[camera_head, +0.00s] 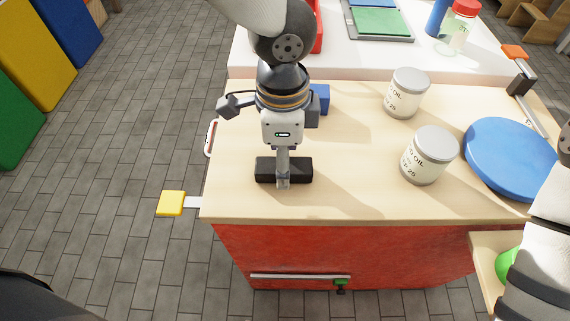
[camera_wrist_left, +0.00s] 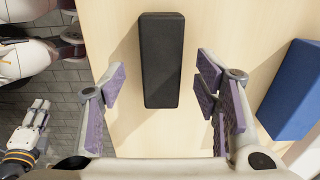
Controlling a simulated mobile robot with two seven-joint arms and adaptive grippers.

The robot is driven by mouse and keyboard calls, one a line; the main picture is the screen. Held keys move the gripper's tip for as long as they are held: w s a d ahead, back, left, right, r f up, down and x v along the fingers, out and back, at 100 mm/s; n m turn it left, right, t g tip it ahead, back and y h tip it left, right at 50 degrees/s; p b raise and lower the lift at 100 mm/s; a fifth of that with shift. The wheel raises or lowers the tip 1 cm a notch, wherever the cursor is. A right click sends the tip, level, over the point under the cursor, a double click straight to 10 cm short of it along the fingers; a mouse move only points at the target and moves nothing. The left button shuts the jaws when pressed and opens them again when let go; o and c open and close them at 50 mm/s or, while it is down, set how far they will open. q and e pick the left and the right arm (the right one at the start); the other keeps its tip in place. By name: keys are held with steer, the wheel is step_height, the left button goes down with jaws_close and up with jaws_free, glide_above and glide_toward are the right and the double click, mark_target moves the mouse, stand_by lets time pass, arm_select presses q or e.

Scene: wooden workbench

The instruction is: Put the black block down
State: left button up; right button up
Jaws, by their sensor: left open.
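The black block (camera_head: 302,170) lies flat on the light wooden bench top near its front left corner. My left gripper (camera_head: 283,182) points down over it, with one finger in front of the block. In the left wrist view the block (camera_wrist_left: 161,62) lies between the spread fingers of the gripper (camera_wrist_left: 160,85), with a gap on each side. The left gripper is open. At the right of the head view only my right arm shows. What looks like my right gripper (camera_wrist_left: 38,125) is small in the left wrist view, its finger state unclear.
A blue block (camera_head: 320,97) stands just behind the gripper; it also shows in the left wrist view (camera_wrist_left: 292,92). Two oil tins (camera_head: 407,92) (camera_head: 430,155) and a blue disc (camera_head: 510,158) stand to the right. A yellow-ended clamp (camera_head: 171,203) sticks out left.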

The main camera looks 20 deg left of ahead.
arm_select(q)
step_height(320, 180, down, 2)
steer(key=shift+f, duration=0.1)
jaws_close()
